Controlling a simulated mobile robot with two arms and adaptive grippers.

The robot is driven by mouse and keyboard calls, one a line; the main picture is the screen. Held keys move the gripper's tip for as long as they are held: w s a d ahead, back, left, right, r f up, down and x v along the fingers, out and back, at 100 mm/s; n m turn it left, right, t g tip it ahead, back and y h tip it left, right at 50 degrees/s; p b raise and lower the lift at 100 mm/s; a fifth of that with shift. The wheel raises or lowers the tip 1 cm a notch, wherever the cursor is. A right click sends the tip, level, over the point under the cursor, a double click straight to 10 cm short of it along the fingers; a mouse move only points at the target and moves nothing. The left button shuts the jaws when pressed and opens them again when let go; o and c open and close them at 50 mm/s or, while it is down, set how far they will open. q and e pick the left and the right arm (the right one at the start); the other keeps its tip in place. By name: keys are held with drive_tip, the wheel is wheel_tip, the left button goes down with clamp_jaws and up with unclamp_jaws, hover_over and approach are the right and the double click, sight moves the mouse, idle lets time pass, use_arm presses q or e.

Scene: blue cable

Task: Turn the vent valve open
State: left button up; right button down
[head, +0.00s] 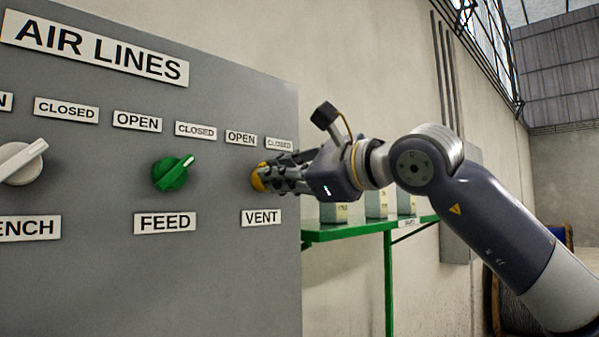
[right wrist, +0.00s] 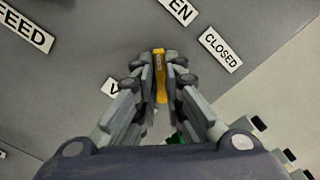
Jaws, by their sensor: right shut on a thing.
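The vent valve (head: 257,179) is a yellow knob on the grey panel, above the VENT label (head: 261,218) and below an OPEN label (head: 240,138) and a CLOSED label (head: 279,144). My right gripper (head: 270,178) reaches it from the right and is shut on it, hiding much of the knob. In the right wrist view the yellow handle (right wrist: 159,62) lies between the fingers, running up the picture. I cannot tell exactly which label it points at. My left gripper is in neither view.
A green FEED valve (head: 173,174) sits left of the vent valve, and a white valve (head: 21,162) farther left. A green shelf (head: 340,231) with several boxes stands right of the panel, behind and below my right gripper.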

drive_tip(key=shift+w+d+r, duration=0.1)
idle(0.4)
drive_tip(key=c, duration=1.7)
unclamp_jaws()
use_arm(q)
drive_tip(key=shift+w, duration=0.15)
use_arm(e)
drive_tip(key=o, duration=0.6)
drive_tip(key=shift+w, duration=0.25)
drive_tip(key=shift+a, duration=0.2)
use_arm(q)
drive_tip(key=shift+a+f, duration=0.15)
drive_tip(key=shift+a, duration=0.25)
use_arm(e)
drive_tip(key=v, duration=1.2)
drive_tip(key=shift+s+d, duration=0.1)
drive_tip(key=shift+s, duration=0.05)
